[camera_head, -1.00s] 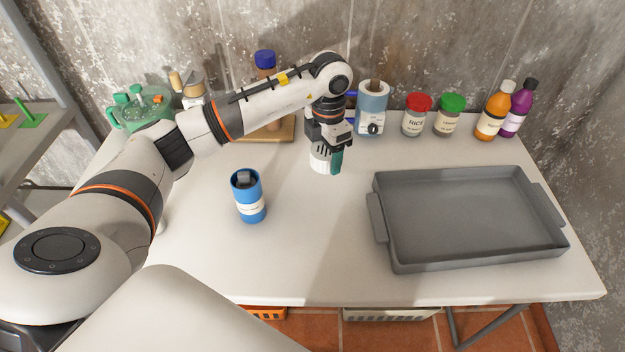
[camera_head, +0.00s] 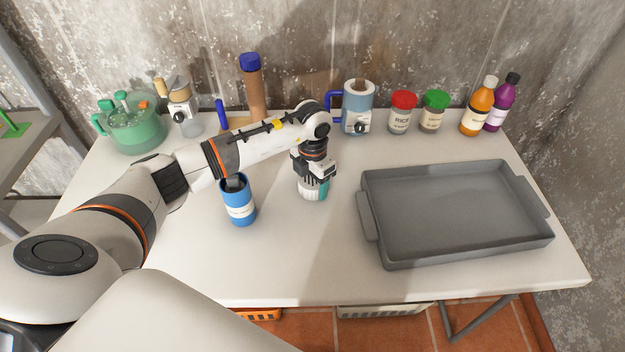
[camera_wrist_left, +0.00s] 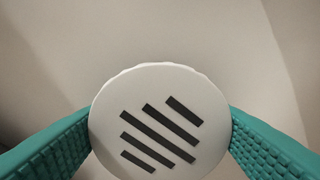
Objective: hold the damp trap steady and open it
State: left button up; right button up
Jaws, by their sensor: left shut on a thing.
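The damp trap (camera_head: 311,190) is a small round white tub with a ribbed side, right of the blue can on the table. In the left wrist view its white lid (camera_wrist_left: 155,112) faces the camera and shows several dark slanted slots. My left gripper (camera_head: 317,186) points down over the trap, with its teal fingers shut on opposite sides of it. I cannot tell whether the trap's base touches the table. The gripper hides part of the trap in the head view. My right gripper is not in view.
A blue can (camera_head: 239,205) stands close on the left. A grey tray (camera_head: 366,228) fills the table's right side. Jars, bottles, a blue dispenser (camera_head: 357,103) and a green pot (camera_head: 137,133) line the back. The white table (camera_head: 290,250) is clear in front of the trap.

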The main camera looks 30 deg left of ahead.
aim_at(312, 179)
pick_arm(q)
jog(key=o, duration=0.6)
jog(key=shift+f, duration=0.1)
jog(key=o, duration=0.5)
jog(key=shift+r, duration=0.35)
notch_tip(312, 179, up, 12)
jog(key=shift+f+b, duration=0.15)
jog(key=shift+b, duration=0.45)
jog(key=shift+f, duration=0.1)
